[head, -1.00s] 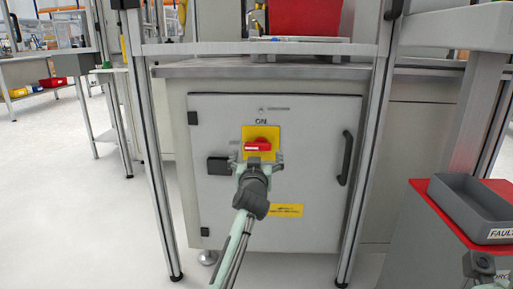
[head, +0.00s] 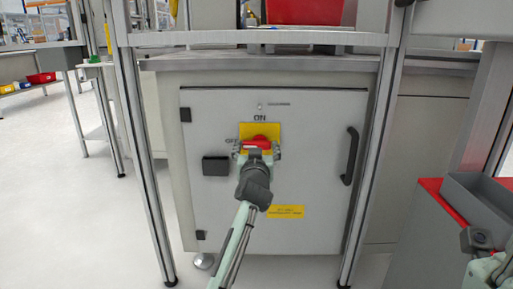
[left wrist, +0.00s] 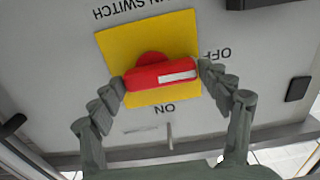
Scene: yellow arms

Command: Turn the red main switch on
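The red main switch (head: 257,142) is a rotary handle on a yellow plate (head: 246,130) on the grey cabinet door. In the left wrist view the red handle (left wrist: 150,77) lies nearly level, its white stripe towards the OFF label (left wrist: 217,54); the ON label (left wrist: 164,108) is below it. That view is upside down compared with the head view. My left gripper (head: 257,155) is in front of the switch. Its fingers (left wrist: 162,76) are spread, one at each end of the handle; whether they touch it is unclear. Only part of my right arm shows, at lower right, without fingers.
The cabinet door has a black handle (head: 350,156) at right and a dark latch box (head: 215,166) at left. Metal frame posts (head: 146,165) stand on both sides. A grey bin (head: 478,205) sits on a red-topped stand at right.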

